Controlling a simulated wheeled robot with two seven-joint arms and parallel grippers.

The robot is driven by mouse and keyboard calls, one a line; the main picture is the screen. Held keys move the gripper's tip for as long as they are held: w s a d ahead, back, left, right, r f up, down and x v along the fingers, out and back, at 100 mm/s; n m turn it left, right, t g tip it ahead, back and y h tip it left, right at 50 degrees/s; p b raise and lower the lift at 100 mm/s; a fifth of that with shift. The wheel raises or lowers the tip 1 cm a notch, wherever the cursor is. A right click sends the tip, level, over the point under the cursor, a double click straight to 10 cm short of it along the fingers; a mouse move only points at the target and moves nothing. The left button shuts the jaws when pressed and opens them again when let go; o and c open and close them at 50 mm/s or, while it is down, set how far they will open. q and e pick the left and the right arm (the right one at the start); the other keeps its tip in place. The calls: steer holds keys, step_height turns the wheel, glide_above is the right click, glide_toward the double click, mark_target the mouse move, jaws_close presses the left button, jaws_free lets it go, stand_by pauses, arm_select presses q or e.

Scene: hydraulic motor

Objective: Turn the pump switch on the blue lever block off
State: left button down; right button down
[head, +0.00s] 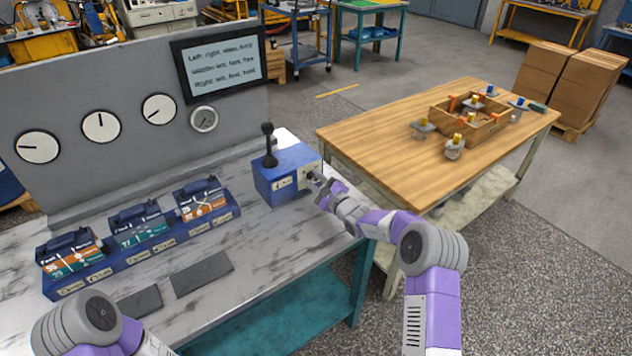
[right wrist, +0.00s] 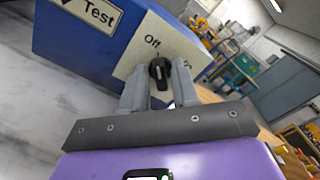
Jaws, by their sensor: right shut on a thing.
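The blue lever block (head: 285,183) stands at the right end of the marble-topped bench, with an upright black lever (head: 268,147) on top. Its pale switch plate faces right and also shows in the right wrist view (right wrist: 185,42), with "Off" and a partly hidden second label. The black pump switch knob (right wrist: 159,73) sits on this plate, its pale mark pointing roughly up in the picture, below "Off". My right gripper (head: 318,186) is at the plate, its two fingers (right wrist: 160,88) shut on the knob from both sides. My left gripper is out of view.
Three blue modules with coloured panels (head: 140,230) stand in a row on the left of the bench. Two dark flat plates (head: 202,273) lie in front. Gauges and a sign (head: 218,66) are on the grey back panel. A wooden table (head: 400,130) stands to the right.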

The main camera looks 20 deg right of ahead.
steer(key=c, duration=1.1)
jaws_free()
steer(key=shift+c, duration=0.2)
steer(key=shift+s, duration=0.1)
steer(key=p+v, duration=0.1)
steer(key=v, duration=0.6)
steer(key=shift+s+d+p, duration=0.1)
steer(key=shift+s+p, duration=0.1)
steer(key=shift+p, duration=0.1)
